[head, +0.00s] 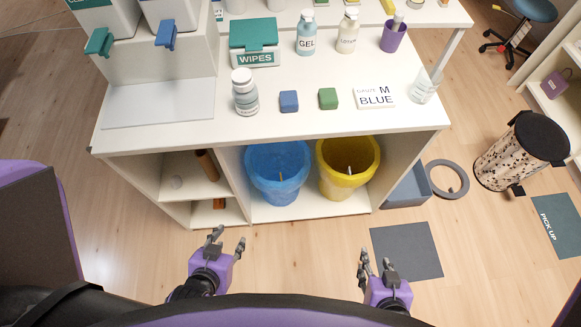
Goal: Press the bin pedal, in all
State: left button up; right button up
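A speckled cream bin (505,165) with a black lid (541,136) stands on the floor at the right of the head view. The lid looks closed. A small black piece at the foot of the bin, facing the front, looks like its pedal (517,190). My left gripper (229,237) is open and empty in front of the white counter, far left of the bin. My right gripper (376,260) is open and empty, to the left of and nearer than the bin. Neither gripper touches anything.
A white counter (330,124) with bottles and blocks stands ahead, with blue (278,190) and yellow (345,183) buckets beneath. A "PICK UP" mat (555,226) is right.

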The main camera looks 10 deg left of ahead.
aim_at(518, 191)
jog(key=z, duration=1.85)
jog(key=i+l, duration=0.35)
jog(key=i, duration=0.2)
jog(key=i+l, duration=0.35)
jog(key=i, duration=0.15)
jog(key=i+l, duration=0.3)
jog(key=i, duration=0.25)
jog(key=i+l, duration=0.35)
jog(key=i, duration=0.15)
jog(key=i+l, duration=0.35)
jog(key=i, duration=0.2)
jog(key=u, duration=0.05)
